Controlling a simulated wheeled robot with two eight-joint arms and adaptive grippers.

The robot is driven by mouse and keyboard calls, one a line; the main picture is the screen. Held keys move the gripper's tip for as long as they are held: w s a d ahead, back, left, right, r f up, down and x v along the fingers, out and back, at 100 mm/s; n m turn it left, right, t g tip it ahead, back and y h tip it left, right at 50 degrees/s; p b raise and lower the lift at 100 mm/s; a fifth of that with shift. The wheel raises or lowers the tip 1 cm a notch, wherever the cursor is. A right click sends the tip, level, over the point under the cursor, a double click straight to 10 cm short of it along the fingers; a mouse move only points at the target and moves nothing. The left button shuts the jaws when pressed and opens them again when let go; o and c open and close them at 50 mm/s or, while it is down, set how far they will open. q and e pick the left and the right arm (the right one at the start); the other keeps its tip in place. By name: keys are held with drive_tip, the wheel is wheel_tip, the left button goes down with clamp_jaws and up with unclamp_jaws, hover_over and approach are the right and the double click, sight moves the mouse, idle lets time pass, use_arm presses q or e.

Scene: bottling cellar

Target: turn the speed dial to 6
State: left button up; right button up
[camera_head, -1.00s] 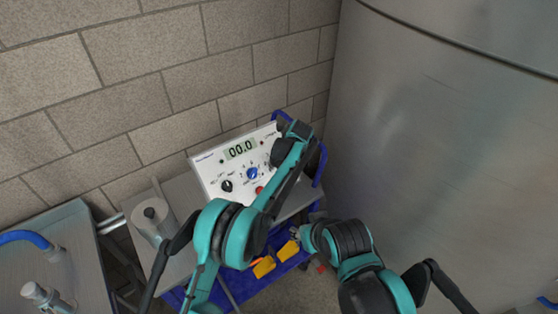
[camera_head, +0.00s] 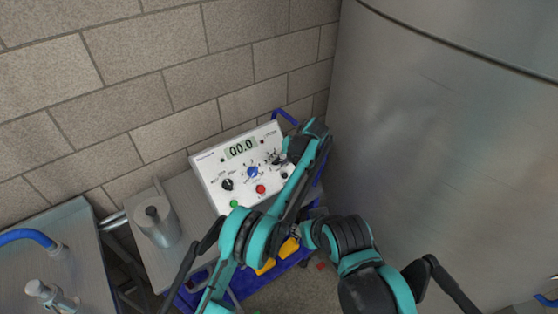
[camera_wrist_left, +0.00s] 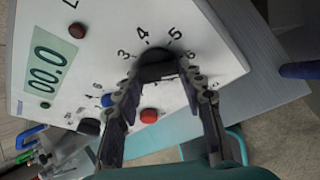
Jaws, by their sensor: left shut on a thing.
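A white control panel (camera_head: 208,177) leans on a grey table by the wall, with a display reading 00.0. Its black speed dial (camera_wrist_left: 156,64) is ringed by printed numbers; 3, 4 and 5 show beyond it in the left wrist view. My left gripper (camera_wrist_left: 162,77) is at this dial with a finger on either side, shut on it. In the head view the left gripper (camera_head: 277,158) covers the dial at the panel's right part. The dial's pointer cannot be made out.
A second black knob (camera_head: 227,184), a blue knob (camera_head: 252,172), a red button (camera_head: 260,189) and a green button (camera_head: 234,204) sit close by on the panel. A metal cylinder (camera_head: 157,226) stands left of it. A large steel tank (camera_head: 450,150) rises at right.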

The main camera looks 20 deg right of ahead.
idle(0.5)
use_arm(q)
drive_tip(key=o, duration=1.2)
drive_tip(key=shift+c, duration=0.2)
drive_tip(key=v, duration=1.2)
drive_tip(key=shift+w, duration=0.1)
